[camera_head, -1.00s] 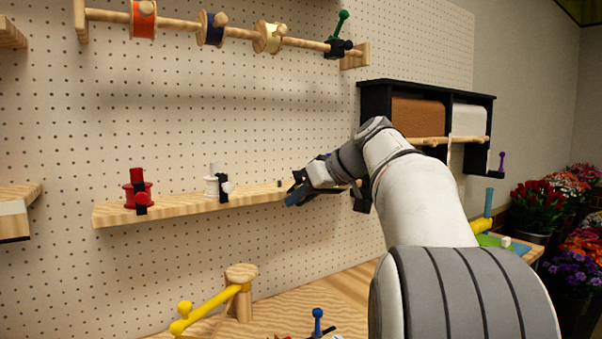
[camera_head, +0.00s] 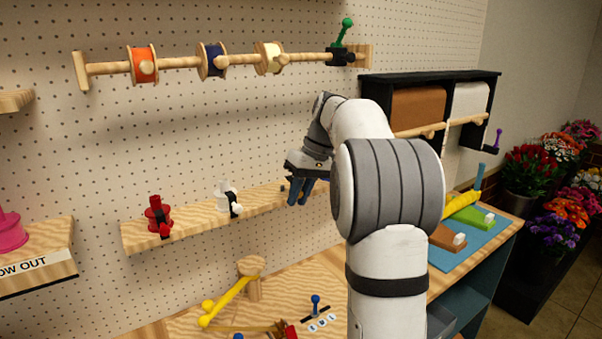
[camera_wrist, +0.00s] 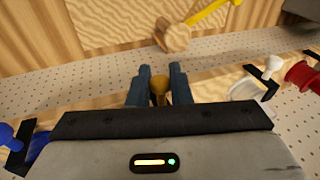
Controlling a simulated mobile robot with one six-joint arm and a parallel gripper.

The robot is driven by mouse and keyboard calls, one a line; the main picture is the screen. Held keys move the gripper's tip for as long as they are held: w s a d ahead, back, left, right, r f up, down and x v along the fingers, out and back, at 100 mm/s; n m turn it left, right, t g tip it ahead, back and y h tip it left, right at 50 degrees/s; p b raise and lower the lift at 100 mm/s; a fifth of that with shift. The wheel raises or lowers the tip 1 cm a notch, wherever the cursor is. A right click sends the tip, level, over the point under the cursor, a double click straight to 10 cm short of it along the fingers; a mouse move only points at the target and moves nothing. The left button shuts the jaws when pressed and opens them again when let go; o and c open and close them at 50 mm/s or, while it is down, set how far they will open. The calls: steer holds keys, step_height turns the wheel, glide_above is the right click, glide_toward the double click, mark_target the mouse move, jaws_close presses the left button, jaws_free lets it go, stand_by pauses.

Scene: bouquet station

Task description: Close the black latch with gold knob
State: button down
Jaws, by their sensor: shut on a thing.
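My gripper (camera_head: 300,197) is at the right part of the pegboard's wooden shelf (camera_head: 265,198), with its blue fingers pointing down. In the wrist view my gripper (camera_wrist: 159,76) is shut on the gold knob (camera_wrist: 158,92), which sits between the two blue fingers. The black latch that carries the knob is hidden behind my gripper, so I cannot tell how far it is turned.
On the same shelf stand a red holder (camera_head: 155,214) and a white holder (camera_head: 222,195), each with a black latch. A blue knob (camera_wrist: 5,133) with a black latch is at the left of the wrist view. A yellow lever (camera_head: 228,300) stands below.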

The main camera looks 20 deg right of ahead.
steer(key=p, duration=0.1)
steer(key=r+g+p, duration=0.1)
steer(key=p, duration=0.1)
steer(key=shift+w, duration=0.25)
steer(key=shift+g+p, duration=0.4)
steer(key=shift+p, duration=0.25)
steer(key=shift+w+f, duration=0.1)
steer(key=shift+f, duration=0.05)
steer(key=c, duration=1.4)
jaws_free()
steer(key=shift+a, duration=0.1)
step_height(320, 180, up, 10)
steer(key=shift+f, duration=0.1)
